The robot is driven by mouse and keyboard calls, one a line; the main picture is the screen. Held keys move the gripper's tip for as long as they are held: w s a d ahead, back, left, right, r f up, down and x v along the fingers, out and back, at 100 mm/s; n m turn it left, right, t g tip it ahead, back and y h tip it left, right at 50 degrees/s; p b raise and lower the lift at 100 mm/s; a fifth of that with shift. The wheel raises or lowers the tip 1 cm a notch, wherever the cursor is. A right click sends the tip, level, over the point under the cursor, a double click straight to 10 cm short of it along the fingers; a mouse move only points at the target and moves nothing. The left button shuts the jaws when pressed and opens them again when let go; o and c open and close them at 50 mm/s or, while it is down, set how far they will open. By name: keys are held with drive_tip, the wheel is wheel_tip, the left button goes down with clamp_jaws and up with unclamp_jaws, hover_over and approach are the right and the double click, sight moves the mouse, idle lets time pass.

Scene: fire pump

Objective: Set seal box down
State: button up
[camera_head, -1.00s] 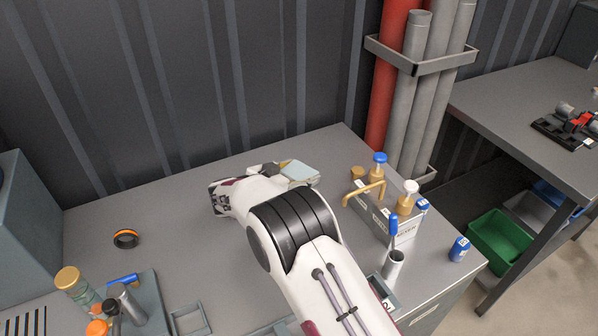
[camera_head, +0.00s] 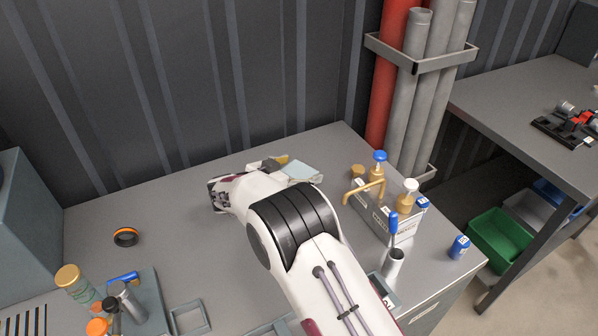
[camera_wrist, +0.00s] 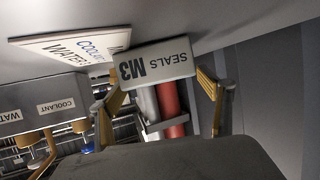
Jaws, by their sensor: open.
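The seal box (camera_wrist: 170,58), pale and lettered "SEALS M3", shows upside down in the wrist view, up against the grey surface at the top of that picture. My gripper (camera_wrist: 160,90) is open, with one yellow finger on each side of the box. A gap shows on the right side; contact on the left is unclear. In the head view my arm covers most of the gripper; one yellow finger (camera_head: 281,160) shows beyond it. A pale flat piece (camera_head: 303,170) lies beside it; whether it is the box or the card is unclear.
A white "COOLANT / WATER" card (camera_wrist: 68,44) lies close by the box. A grey caddy (camera_head: 400,225) with brass taps stands to the right. An orange-black ring (camera_head: 126,237) lies left. The table's back left is clear.

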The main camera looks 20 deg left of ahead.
drive_tip(key=v, duration=1.2)
drive_tip(key=shift+w, duration=0.1)
idle(0.5)
drive_tip(key=w+d+r+t+y, duration=0.1)
drive_tip(key=w+r+y, duration=0.2)
drive_tip(key=w+r, duration=0.45)
wheel_tip(320, 180, up, 10)
drive_tip(key=n+y, duration=0.1)
drive_tip(key=y, duration=0.2)
hover_over(298, 175)
drive_tip(key=s+d+r+n+y, duration=0.3)
drive_tip(key=s+d+r+y, duration=0.1)
drive_tip(key=d+r, duration=0.55)
drive_tip(key=s+d+f+g+h, duration=0.1)
drive_tip(key=s+d+f+g, duration=0.1)
drive_tip(key=s+d, duration=0.8)
drive_tip(key=s+d+f+g+h, duration=0.2)
drive_tip(key=s+d+f, duration=0.3)
drive_tip(key=s+d, duration=0.5)
drive_tip(key=s+d+f+g+h, duration=0.2)
drive_tip(key=s+d+f+g, duration=0.2)
drive_tip(key=s+d, duration=0.6)
drive_tip(key=s, duration=0.6)
drive_tip(key=shift+s+d+f, duration=0.15)
drive_tip(key=shift+s+f, duration=0.1)
drive_tip(key=shift+s, duration=0.15)
